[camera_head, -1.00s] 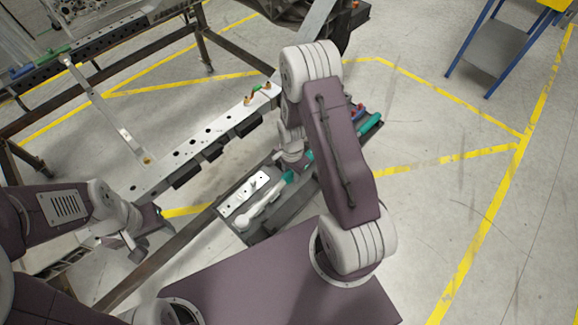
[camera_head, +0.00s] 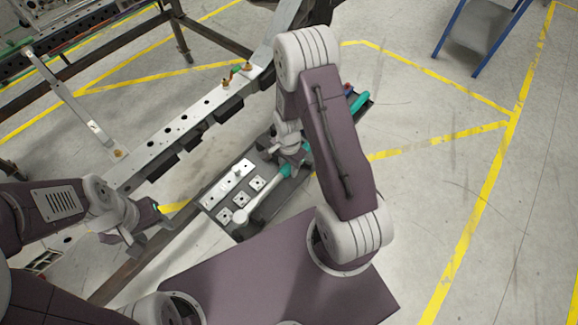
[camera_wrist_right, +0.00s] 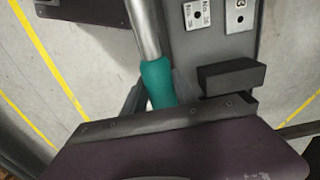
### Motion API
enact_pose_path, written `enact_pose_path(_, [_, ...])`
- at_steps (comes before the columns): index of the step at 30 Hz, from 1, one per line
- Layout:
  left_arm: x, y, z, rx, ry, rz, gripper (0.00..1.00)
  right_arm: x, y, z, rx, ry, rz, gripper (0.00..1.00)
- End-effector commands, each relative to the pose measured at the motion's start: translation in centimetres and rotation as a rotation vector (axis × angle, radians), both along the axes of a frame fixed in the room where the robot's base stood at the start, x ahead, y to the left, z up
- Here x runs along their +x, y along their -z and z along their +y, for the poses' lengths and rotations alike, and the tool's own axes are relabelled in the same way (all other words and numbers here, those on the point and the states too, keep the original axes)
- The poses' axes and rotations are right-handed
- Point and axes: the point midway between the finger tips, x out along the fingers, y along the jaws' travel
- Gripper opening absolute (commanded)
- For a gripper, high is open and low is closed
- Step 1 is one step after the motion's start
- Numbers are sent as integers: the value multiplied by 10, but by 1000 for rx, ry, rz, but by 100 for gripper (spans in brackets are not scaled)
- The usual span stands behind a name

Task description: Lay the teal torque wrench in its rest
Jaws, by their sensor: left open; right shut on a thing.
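The torque wrench has a silver shaft (camera_head: 262,200) with a round head and a teal grip (camera_head: 286,170). My right gripper (camera_head: 292,158) is shut on the teal grip, over the grey tray (camera_head: 236,233). In the right wrist view the fingers (camera_wrist_right: 158,90) sit either side of the teal grip (camera_wrist_right: 157,80), and the shaft (camera_wrist_right: 145,28) runs up the picture. A dark block (camera_wrist_right: 232,77) stands beside it; I cannot tell if it is part of the rest. Whether the wrench touches the tray is unclear. My left gripper (camera_head: 150,226) is open and empty, left of the tray.
Small numbered plates (camera_head: 240,198) and a silver bar (camera_head: 229,184) lie in the tray. Another teal item (camera_head: 360,102) is at its far end, partly behind my right arm. A long perforated rail (camera_head: 190,125) runs behind the tray. Open floor lies at the right.

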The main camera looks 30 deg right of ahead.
Motion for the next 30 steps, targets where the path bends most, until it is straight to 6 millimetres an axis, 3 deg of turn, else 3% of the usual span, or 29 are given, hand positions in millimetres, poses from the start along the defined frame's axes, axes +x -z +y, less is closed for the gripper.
enact_pose_path(15, [0, 43, 0, 0, 0, 0, 52, 0, 48, 0, -1, 0, -1, 0])
enact_pose_path(19, [0, 39, 0, 0, 0, 0, 52, 1, 43, 0, 0, 0, -2, 0])
enact_pose_path(30, [0, 54, 0, 0, 0, 0, 52, 1, 62, 0, 0, 0, -2, 0])
